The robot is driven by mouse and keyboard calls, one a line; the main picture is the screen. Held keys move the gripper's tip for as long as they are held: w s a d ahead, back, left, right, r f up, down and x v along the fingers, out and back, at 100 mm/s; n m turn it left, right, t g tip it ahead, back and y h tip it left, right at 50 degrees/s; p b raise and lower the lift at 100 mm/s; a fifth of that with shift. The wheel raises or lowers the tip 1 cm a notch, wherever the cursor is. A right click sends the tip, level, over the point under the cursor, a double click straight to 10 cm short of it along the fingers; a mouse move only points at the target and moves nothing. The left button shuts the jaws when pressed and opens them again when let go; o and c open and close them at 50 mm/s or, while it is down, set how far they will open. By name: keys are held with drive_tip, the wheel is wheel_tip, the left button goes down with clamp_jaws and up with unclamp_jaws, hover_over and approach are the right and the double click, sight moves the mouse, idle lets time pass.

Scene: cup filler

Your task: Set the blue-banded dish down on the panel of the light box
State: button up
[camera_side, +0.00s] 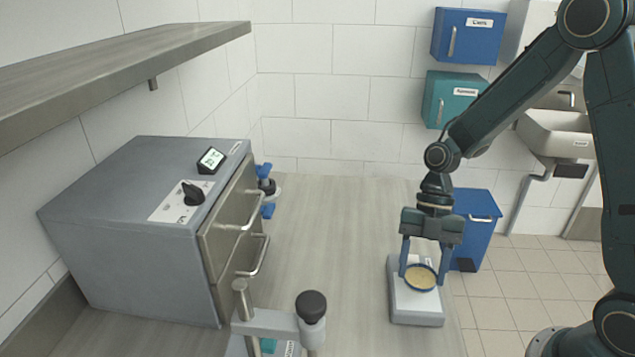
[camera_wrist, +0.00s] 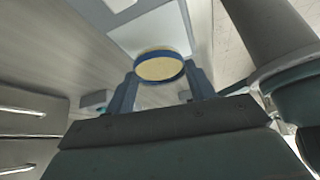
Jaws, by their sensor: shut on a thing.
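The blue-banded dish (camera_side: 420,277) holds a pale yellow filling and sits between the fingers of my gripper (camera_side: 422,268). My gripper is shut on the dish, with one blue finger on each side. In the side view the dish is over the light box (camera_side: 418,312), a white and grey slab on the bench; I cannot tell whether it touches the panel. The wrist view shows the dish (camera_wrist: 160,66) between the fingertips (camera_wrist: 163,78), with the pale panel (camera_wrist: 150,32) beyond it.
A grey drawer cabinet (camera_side: 140,215) stands on the left of the bench (camera_side: 330,240). A press-like stand with a black knob (camera_side: 311,305) is at the front. A blue bin (camera_side: 472,225) stands behind the bench edge. The middle of the bench is clear.

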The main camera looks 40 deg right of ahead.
drive_tip(key=shift+f, duration=1.25)
drive_tip(key=shift+f, duration=0.1)
drive_tip(key=o, duration=1)
drive_tip(key=shift+c, duration=0.2)
drive_tip(key=v, duration=1.2)
